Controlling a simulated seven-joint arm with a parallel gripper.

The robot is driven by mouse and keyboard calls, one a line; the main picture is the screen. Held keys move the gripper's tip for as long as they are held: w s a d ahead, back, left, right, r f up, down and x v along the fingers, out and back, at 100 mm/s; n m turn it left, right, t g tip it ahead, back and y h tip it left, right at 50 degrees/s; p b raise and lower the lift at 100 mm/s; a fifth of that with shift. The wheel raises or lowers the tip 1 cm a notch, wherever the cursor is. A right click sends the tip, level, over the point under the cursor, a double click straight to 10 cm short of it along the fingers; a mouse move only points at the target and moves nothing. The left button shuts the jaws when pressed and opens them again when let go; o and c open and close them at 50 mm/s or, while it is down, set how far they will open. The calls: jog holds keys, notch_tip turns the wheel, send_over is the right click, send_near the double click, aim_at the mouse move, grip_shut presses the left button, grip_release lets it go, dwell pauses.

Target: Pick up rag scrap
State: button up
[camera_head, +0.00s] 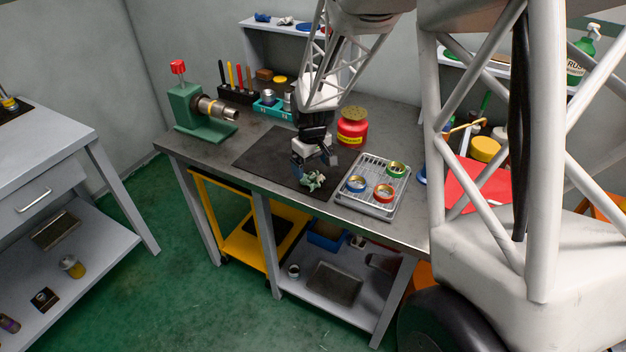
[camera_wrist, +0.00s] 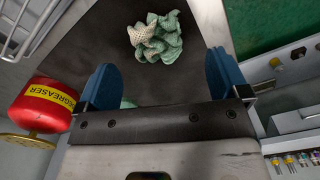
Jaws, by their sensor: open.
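The rag scrap (camera_head: 313,181) is a crumpled pale green cloth with a whitish patch. It lies on the dark mat (camera_head: 262,158) near the front edge of the workbench. In the wrist view the rag scrap (camera_wrist: 156,38) sits beyond the fingertips, between their lines. My gripper (camera_head: 315,162) is just above and behind the rag in the head view. Its blue fingers are wide apart in the wrist view (camera_wrist: 160,82), with no cloth held. A small green bit shows between the fingers near the palm; I cannot tell what it is.
A red degreaser can (camera_head: 352,128) stands right of my gripper. A wire tray (camera_head: 375,190) with several coloured rings lies right of the rag. A green pipe vise (camera_head: 195,115) stands at the bench's left end. The mat left of the rag is clear.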

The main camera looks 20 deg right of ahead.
aim_at(313, 176)
jog(key=shift+f, duration=0.1)
jog(key=shift+d+f, duration=0.1)
jog(key=shift+f, duration=2.4)
jog(key=c, duration=1)
jog(key=shift+c, duration=0.6)
jog(key=shift+r, duration=0.1)
